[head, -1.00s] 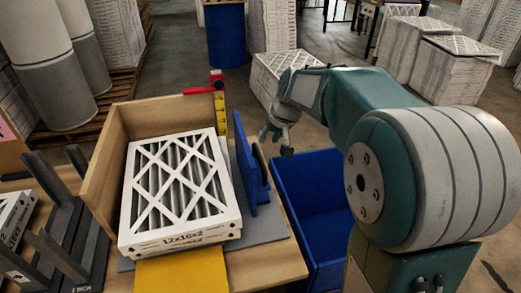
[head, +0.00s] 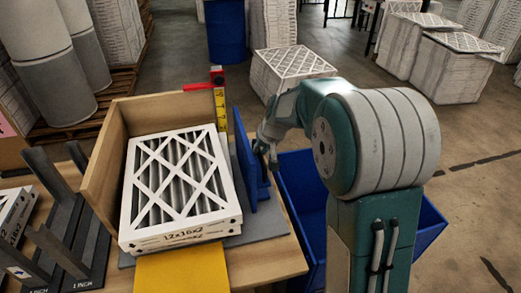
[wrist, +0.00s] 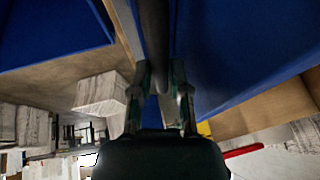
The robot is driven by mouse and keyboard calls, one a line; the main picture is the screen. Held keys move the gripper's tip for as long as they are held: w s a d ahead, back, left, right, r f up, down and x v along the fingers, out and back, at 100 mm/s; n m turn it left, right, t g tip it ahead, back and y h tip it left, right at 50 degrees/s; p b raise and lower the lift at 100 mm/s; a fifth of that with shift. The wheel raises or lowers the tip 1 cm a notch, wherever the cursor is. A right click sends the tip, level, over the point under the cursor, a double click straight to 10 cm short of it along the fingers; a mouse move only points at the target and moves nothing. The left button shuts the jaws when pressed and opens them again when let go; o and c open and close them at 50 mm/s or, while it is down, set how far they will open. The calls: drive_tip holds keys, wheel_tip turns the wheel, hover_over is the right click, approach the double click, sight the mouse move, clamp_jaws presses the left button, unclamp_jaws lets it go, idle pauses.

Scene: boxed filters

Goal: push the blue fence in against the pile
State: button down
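The blue fence (head: 245,172) stands upright on the grey mat, along the right side of the filter pile (head: 180,188). A narrow strip of mat seems to show between them at the front. The top filter is white-framed with crossed strips and is marked 12x16x2. My gripper (head: 268,148) is at the right, outer face of the fence, by its dark handle. In the wrist view, my gripper's fingers (wrist: 160,88) lie either side of a dark bar (wrist: 154,40), with the blue fence (wrist: 225,45) close on the right. Whether they grip the bar is unclear.
A wooden wall (head: 103,160) bounds the pile's left and back. A yellow ruler with a red clamp (head: 218,85) stands behind. A yellow plate (head: 180,272) lies in front. Dark slotted racks (head: 65,225) are at left. A blue bin (head: 300,200) sits right of the table.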

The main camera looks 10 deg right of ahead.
drive_tip(key=a, duration=0.7)
drive_tip(key=shift+a, duration=0.35)
drive_tip(key=c, duration=1)
unclamp_jaws()
drive_tip(key=shift+o, duration=0.6)
drive_tip(key=shift+a, duration=0.2)
drive_tip(key=v, duration=1.1)
drive_tip(key=shift+r, duration=0.4)
